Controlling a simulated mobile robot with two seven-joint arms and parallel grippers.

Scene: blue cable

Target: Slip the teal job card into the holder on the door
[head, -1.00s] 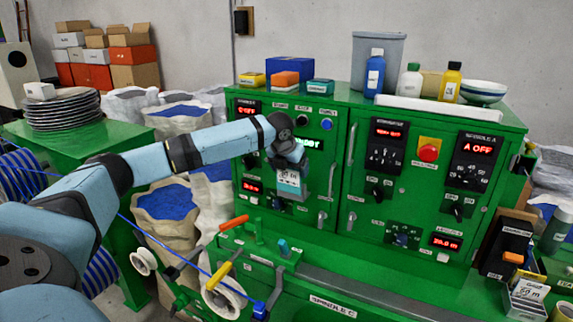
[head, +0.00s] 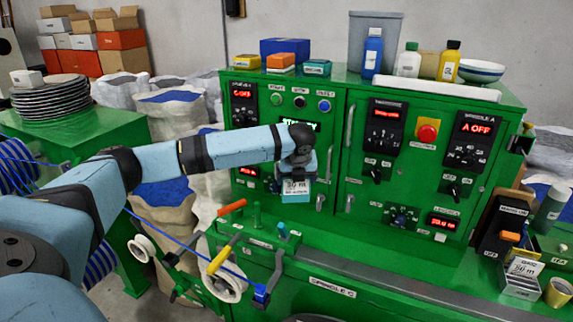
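The teal job card (head: 296,187), with a white label reading "50 m", is upright in front of the left green cabinet door (head: 338,160). My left gripper (head: 297,172) reaches in from the left and appears shut on the card's upper part, hiding its top edge. The holder on the door is hidden behind the gripper and card, so I cannot tell whether the card is inside it or only in front of it. My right gripper is not in view.
Door handles (head: 320,203) stand close to the card's right. Levers with orange and yellow grips (head: 219,260) rise below, with a blue cable (head: 190,240) running past. Another "50 m" card (head: 525,267) sits in a tray at lower right. Bottles and boxes stand on the cabinet.

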